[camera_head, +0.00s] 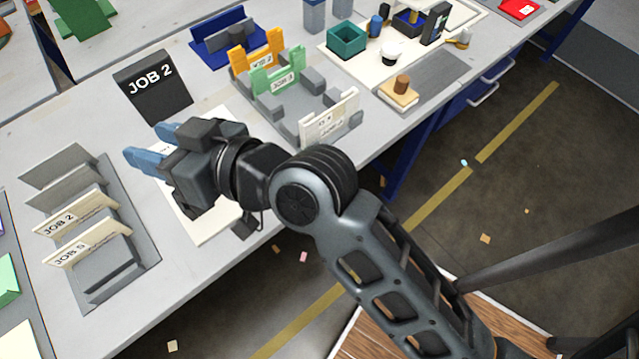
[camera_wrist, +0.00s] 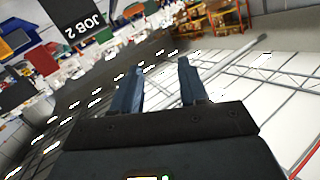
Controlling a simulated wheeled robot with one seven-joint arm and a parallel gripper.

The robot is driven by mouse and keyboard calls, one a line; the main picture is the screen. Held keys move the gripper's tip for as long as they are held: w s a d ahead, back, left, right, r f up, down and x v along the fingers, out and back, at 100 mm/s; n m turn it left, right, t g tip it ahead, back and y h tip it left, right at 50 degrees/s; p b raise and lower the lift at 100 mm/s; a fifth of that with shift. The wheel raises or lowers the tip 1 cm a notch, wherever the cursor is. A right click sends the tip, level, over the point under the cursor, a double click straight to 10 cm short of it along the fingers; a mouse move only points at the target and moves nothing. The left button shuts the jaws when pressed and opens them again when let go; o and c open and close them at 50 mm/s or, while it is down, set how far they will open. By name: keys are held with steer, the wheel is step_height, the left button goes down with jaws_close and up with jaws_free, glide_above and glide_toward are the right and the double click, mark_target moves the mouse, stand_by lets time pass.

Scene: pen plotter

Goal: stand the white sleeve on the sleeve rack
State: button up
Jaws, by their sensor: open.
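My gripper (camera_head: 147,143) is open with nothing between its blue fingers, above the table between two grey holders. The fingers also show apart and empty in the wrist view (camera_wrist: 160,66). A white sleeve (camera_head: 329,118) with a printed label stands at the near right of one grey holder (camera_head: 277,118), to the right of my gripper and apart from it. A grey slotted rack (camera_head: 125,262) at the left holds cream sleeves marked JOB 2 (camera_head: 72,218) and JOB 5 (camera_head: 78,247). I cannot tell from the pictures which holder is the sleeve rack.
A black JOB 2 sign (camera_head: 153,84) stands behind my gripper. Green (camera_head: 277,77) and orange (camera_head: 257,52) sleeves stand behind the white one. A white sheet (camera_head: 205,225) lies under my wrist. A teal box (camera_head: 346,39) and a stamp (camera_head: 399,93) are at the right.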

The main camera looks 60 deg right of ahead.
steer(key=s+d+f+m+h, duration=0.1)
steer(key=s+d+f+h, duration=0.15)
steer(key=s, duration=0.55)
steer(key=s+d+f+m+h, duration=0.1)
steer(key=s+f+m, duration=0.1)
steer(key=s+f, duration=0.35)
steer(key=s+d+r+n, duration=0.1)
steer(key=s+d+r, duration=0.1)
steer(key=s, duration=0.6)
steer(key=s+d+r+n, duration=0.2)
steer(key=s+d, duration=0.3)
steer(key=s, duration=0.4)
steer(key=shift+d+g, duration=0.3)
steer(key=shift+g, duration=0.1)
steer(key=shift+r, duration=0.1)
